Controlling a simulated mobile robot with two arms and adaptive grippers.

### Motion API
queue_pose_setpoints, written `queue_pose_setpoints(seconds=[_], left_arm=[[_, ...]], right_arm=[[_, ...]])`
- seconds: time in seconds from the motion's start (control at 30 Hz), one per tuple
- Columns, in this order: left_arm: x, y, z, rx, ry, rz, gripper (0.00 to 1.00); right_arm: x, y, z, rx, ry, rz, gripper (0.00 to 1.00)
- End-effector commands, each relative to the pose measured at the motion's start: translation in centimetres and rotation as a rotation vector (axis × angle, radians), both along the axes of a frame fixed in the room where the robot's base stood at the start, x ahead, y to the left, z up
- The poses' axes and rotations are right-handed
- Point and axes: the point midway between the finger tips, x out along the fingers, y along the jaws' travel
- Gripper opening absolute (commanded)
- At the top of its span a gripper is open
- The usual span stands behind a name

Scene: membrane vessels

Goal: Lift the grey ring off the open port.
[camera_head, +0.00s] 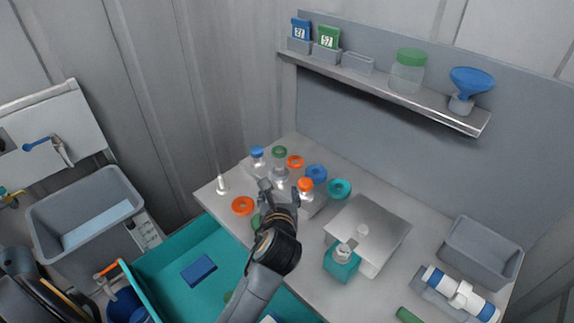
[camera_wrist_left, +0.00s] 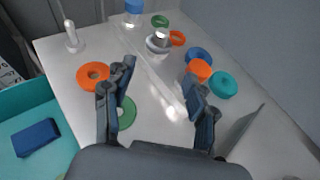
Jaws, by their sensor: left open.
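A clear vessel with several necks stands on the bench: a blue cap (camera_head: 257,152) on one neck, an orange cap (camera_head: 306,184) on another. Between them is the open port with the grey ring (camera_head: 280,171). In the left wrist view the grey ring (camera_wrist_left: 158,43) sits around the port, with a pale round top inside it. My left gripper (camera_head: 280,190) is open and empty, on the near side of the ring. In the left wrist view its fingertips (camera_wrist_left: 158,73) stand apart, the ring beyond the gap between them. My right gripper is not in view.
Loose rings lie around the vessel: orange (camera_head: 243,205), blue (camera_head: 316,173), teal (camera_head: 340,188) and others. A metal plate (camera_head: 385,225) and a teal-based bottle (camera_head: 342,264) are at the right. A shelf (camera_head: 400,92) runs behind.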

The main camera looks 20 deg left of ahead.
Motion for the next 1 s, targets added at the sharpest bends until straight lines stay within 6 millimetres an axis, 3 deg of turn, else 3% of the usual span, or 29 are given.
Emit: queue_pose_setpoints(seconds=[0.13, 0.43, 0.77, 1.0], left_arm=[[1.0, -0.1, -0.4, -0.02, 0.002, 0.004, 0.57], [5.8, 2.2, -2.7, -0.019, 0.001, 0.003, 0.57], [8.0, 3.4, -4.0, -0.021, 0.003, 0.003, 0.57], [10.6, 4.8, -5.5, -0.02, 0.0, 0.002, 0.57]], right_arm=[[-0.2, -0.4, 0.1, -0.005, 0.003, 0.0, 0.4], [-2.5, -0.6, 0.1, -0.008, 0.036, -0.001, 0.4], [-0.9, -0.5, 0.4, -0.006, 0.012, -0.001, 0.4], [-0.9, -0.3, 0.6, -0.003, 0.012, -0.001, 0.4]])
